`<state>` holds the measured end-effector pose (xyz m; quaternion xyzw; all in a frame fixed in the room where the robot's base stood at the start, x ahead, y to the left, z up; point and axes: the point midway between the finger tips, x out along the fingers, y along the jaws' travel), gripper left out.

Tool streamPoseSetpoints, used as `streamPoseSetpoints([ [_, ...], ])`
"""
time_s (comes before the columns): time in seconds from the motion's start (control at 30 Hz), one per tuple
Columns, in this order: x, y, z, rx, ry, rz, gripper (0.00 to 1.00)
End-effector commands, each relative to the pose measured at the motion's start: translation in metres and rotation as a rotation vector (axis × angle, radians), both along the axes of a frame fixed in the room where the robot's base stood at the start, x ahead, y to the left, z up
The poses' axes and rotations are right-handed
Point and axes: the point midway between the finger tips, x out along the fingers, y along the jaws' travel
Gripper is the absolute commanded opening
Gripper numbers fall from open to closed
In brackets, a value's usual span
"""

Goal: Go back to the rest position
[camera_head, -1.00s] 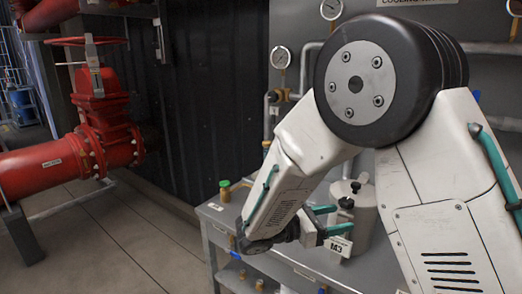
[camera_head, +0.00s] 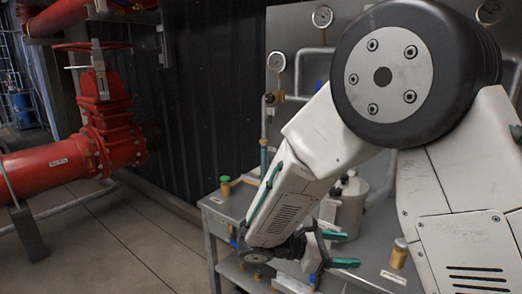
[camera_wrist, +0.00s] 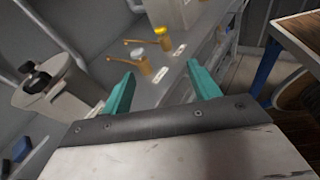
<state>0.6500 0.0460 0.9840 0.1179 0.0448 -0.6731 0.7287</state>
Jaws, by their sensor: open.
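My gripper (camera_head: 338,250) hangs at the end of my arm in the head view, in front of the grey bench (camera_head: 214,212). Its two teal fingers are apart. In the wrist view my gripper (camera_wrist: 160,74) also shows open, with nothing held between the fingers. The light grey canister (camera_head: 350,205) with a dark knob stands behind my arm, partly hidden by it. The canister shows at the left in the wrist view (camera_wrist: 58,92), clear of the fingers.
Small brass fittings (camera_wrist: 140,62) with white tags stand on the bench beyond the fingers. A brass piece (camera_head: 398,254) stands right of my gripper. A pressure gauge (camera_head: 276,62) is behind. A red valve and pipe (camera_head: 102,125) are at the left; the floor between is clear.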

Motion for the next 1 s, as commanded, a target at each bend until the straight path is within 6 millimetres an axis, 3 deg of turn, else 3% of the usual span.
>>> streamPoseSetpoints([
  [0.27, -0.049, -0.027, 0.011, 0.22, -0.108, -0.231, 0.61],
  [0.5, -0.108, -0.048, 0.032, 0.497, -0.29, -0.545, 0.61],
  [0.7, -0.155, -0.054, 0.052, 0.747, -0.484, -0.83, 0.61],
  [1.0, -0.205, -0.055, 0.085, 1.076, -0.778, -1.154, 0.61],
])
